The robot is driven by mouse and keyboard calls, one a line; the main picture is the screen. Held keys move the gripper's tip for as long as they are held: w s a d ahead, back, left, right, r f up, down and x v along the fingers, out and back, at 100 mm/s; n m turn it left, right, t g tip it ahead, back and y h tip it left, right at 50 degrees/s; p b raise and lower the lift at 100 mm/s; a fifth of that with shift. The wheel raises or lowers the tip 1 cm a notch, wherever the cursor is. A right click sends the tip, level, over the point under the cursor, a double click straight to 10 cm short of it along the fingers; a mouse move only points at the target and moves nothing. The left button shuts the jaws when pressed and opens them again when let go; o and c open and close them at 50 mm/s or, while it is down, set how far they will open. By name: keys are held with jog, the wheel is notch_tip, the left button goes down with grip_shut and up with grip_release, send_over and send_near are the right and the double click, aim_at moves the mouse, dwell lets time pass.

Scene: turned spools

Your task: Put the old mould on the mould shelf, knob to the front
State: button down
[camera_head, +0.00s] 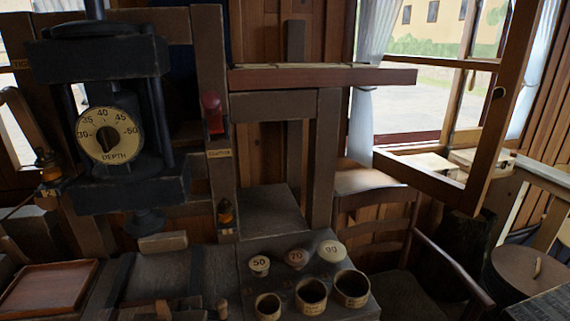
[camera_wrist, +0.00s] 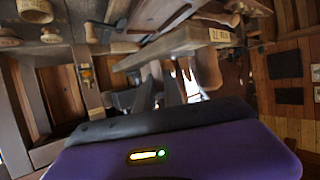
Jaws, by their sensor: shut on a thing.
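In the wrist view the purple housing of my gripper (camera_wrist: 165,122) fills the lower part, with a dark bar along its far edge and a small lit lamp. My gripper does not show in the head view. I cannot make out the old mould in either view. I cannot tell for sure which board is the mould shelf; a bare wooden shelf (camera_head: 320,77) runs across the upper middle of the head view.
A dark press with a depth dial (camera_head: 108,134) stands at left. Round pieces marked 50, 70 and 90 (camera_head: 331,251) and three cups (camera_head: 311,295) stand on the bench. A reddish tray (camera_head: 46,289) lies at lower left. A chair (camera_head: 376,205) and an open window sash (camera_head: 485,140) are at right.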

jog(key=w+d+f+m+t+h, duration=0.2)
jog(key=d+f+m+h, duration=0.3)
jog(key=d+f, duration=1.2)
jog(key=w+d+f+m+t+h, duration=0.3)
jog(key=d+f+m+h, duration=0.2)
jog(key=d+f, duration=1.2)
jog(key=shift+w+f, duration=0.2)
jog(key=shift+f, duration=0.15)
jog(key=shift+a, duration=0.15)
